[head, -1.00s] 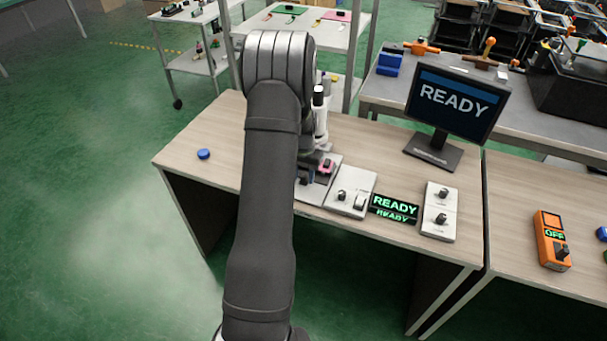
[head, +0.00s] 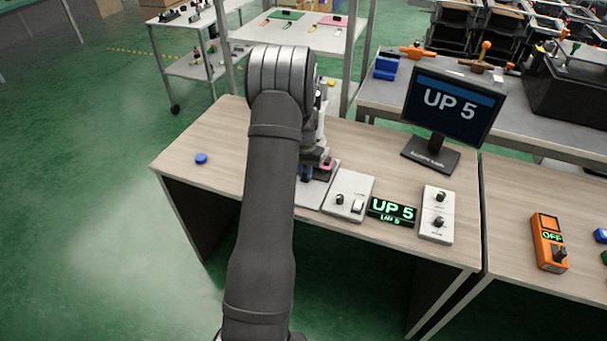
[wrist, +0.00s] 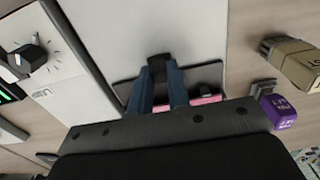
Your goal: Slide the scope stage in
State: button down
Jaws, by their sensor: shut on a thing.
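The scope stage (wrist: 127,91) is a dark flat plate with a pink piece (wrist: 206,98) on it, over a pale base plate (wrist: 165,30). In the head view the stage (head: 323,174) shows partly beside my arm, below the white microscope (head: 320,125). My gripper (wrist: 160,75) has its blue fingers shut on a dark grip at the stage's edge. In the head view the gripper (head: 306,172) is mostly behind my arm. The small display (head: 392,210) and the monitor (head: 450,105) both read "UP 5".
A control box (head: 348,196) with a knob and a switch stands right of the base plate. A two-knob box (head: 436,214) is farther right. A blue cap (head: 201,158) lies at the table's left. A brown box (wrist: 292,62) and a purple box (wrist: 278,112) show in the wrist view.

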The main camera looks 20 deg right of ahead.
jog(key=shift+w+d+r, duration=0.1)
jog(key=shift+w+d, duration=0.1)
jog(key=c, duration=1.4)
grip_release()
jog(key=shift+o, duration=0.2)
notch_tip(320, 180, up, 17)
jog(key=shift+r, duration=0.15)
notch_tip(320, 180, down, 18)
jog(key=shift+r, duration=0.25)
